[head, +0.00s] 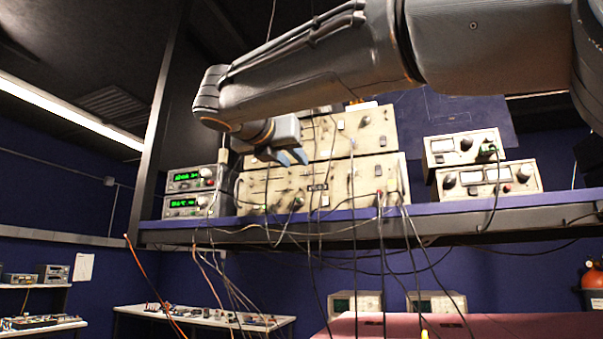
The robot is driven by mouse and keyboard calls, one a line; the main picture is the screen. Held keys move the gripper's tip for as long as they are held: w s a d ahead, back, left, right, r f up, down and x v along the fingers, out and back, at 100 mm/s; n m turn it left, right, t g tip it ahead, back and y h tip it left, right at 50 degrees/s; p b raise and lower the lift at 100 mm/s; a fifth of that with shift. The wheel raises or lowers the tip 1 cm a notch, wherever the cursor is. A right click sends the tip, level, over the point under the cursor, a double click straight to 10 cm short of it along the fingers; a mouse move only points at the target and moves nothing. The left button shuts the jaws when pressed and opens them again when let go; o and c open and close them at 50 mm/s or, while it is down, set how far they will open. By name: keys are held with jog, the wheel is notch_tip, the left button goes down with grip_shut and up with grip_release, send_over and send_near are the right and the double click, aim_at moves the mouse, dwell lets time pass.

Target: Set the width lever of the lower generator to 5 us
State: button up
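The lower generator (340,187) is a wide beige, worn box on the shelf, with small levers, knobs and plugged cables on its face. The upper generator (370,132) is a similar box stacked on it. Contact with the panel cannot be told.
Two grey instruments with green displays (190,193) stand left of the generators. Two beige meter units (487,180) are stacked at the right. Black cables (318,240) hang over the blue shelf edge (450,209). My arm crosses the top of the view.

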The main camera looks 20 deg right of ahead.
aim_at(306, 171)
jog(key=p+x, duration=0.2)
jog(key=x, duration=0.5)
jog(key=shift+w+d, duration=0.1)
jog(key=shift+w, duration=0.1)
grip_shut()
dwell(1.3)
